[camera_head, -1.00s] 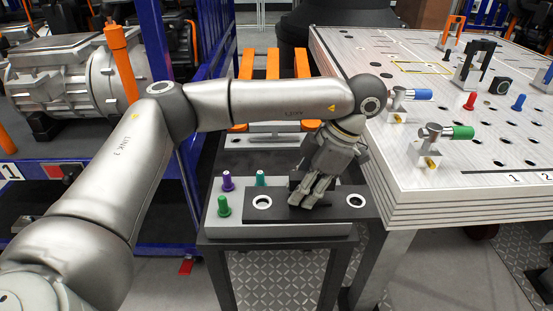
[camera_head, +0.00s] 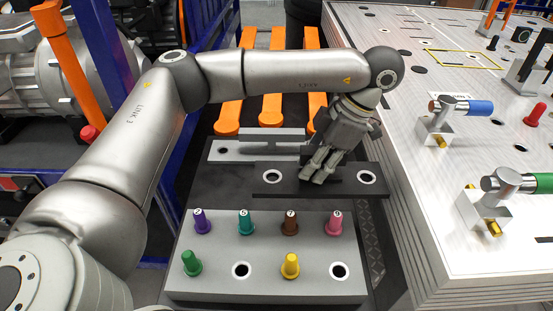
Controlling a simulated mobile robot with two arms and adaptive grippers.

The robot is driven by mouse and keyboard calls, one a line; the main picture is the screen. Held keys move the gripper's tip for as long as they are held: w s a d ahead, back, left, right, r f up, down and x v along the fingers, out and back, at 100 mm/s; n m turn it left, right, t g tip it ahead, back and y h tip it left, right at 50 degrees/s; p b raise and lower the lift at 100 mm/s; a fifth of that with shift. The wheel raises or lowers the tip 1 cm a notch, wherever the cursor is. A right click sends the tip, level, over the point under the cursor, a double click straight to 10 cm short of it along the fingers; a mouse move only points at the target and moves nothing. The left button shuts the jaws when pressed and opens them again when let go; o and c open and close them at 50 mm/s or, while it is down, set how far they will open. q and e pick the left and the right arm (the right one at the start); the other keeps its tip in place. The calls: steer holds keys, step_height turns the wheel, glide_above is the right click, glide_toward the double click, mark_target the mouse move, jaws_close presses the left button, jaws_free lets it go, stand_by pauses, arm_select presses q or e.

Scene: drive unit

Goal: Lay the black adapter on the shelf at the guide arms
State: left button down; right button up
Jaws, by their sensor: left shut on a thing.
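The black adapter (camera_head: 257,184) is a flat dark bar with a white-ringed hole near each end. My left gripper (camera_head: 316,176) is shut on its middle, and its fingers hide part of the bar. The bar lies level, behind the grey peg block and in front of the orange guide arms (camera_head: 271,108). Its right end reaches toward the white table. I cannot tell whether it touches the dark shelf surface (camera_head: 215,185) beneath it. My right gripper is not in view.
A grey block (camera_head: 262,287) with several coloured pegs and two empty ringed holes stands in front. A grey bar (camera_head: 228,151) lies behind the adapter. The white table (camera_head: 440,215) with clamps borders the right. A blue frame (camera_head: 190,120) stands at left.

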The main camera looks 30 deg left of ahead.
mark_target(271, 163)
arm_select(q)
steer(key=shift+w+a+r, duration=0.1)
steer(key=shift+w+a, duration=0.05)
steer(key=shift+a, duration=0.1)
steer(key=a+f, duration=0.2)
steer(key=a, duration=0.1)
steer(key=w+a+f, duration=0.1)
steer(key=a+f, duration=0.1)
steer(key=a, duration=0.2)
steer(key=a+f, duration=0.3)
steer(key=a, duration=0.1)
steer(key=shift+w+a+f+p, duration=0.1)
steer(key=shift+w+a+p, duration=0.1)
steer(key=shift+p, duration=0.1)
steer(key=f, duration=0.1)
steer(key=a+f, duration=0.1)
steer(key=f, duration=0.1)
steer(key=a+f+p, duration=0.1)
steer(key=shift+w+a+f, duration=0.1)
steer(key=shift+f, duration=0.7)
steer(key=c, duration=1.2)
jaws_free()
steer(key=shift+o, duration=0.2)
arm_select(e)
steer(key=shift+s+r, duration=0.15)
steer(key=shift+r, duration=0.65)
